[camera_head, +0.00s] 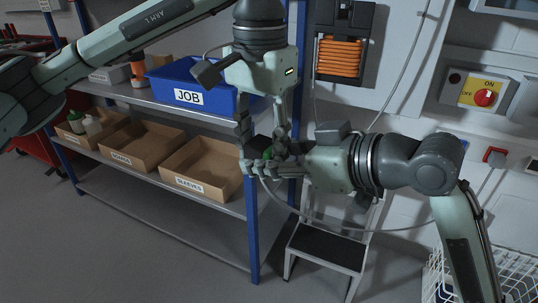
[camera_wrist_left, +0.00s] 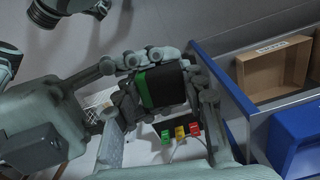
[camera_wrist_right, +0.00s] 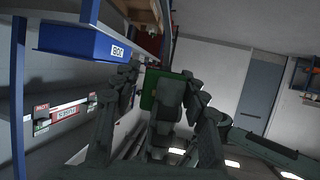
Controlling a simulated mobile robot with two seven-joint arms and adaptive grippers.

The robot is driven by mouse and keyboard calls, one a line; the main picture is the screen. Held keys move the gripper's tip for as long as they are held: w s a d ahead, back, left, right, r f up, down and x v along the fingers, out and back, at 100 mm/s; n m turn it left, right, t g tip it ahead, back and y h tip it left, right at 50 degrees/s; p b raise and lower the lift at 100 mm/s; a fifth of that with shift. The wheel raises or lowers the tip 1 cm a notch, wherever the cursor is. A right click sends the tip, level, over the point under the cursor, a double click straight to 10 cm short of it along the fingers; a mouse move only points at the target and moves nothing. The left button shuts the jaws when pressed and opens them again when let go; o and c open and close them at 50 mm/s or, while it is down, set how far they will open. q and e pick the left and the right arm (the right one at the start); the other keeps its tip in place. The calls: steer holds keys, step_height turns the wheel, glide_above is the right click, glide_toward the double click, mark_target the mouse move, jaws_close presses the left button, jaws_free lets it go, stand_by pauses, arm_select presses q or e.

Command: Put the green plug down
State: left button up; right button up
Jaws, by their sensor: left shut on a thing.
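The green plug shows in the left wrist view as a dark block with a green edge (camera_wrist_left: 162,88); its green face (camera_wrist_right: 150,88) shows in the right wrist view. My left gripper (camera_head: 262,138) points down and is shut on the plug, with a finger on either side of it. My right gripper (camera_head: 262,162) comes in from the right at the same spot. In the right wrist view its fingers (camera_wrist_right: 163,80) lie on both sides of the plug. I cannot tell whether they press on it. The head view mostly hides the plug behind the fingers.
A shelf rack holds a blue JOB bin (camera_head: 190,82) and cardboard boxes, one marked SLEEVES (camera_head: 205,168). A step stool (camera_head: 328,247) stands below the grippers. Small green, yellow and red pieces (camera_wrist_left: 180,132) show beyond the plug. A white wire basket (camera_head: 500,275) is lower right.

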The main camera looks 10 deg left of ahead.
steer(key=shift+w, duration=0.1)
steer(key=c, duration=0.7)
arm_select(q)
steer(key=o, duration=1.2)
arm_select(e)
jaws_close()
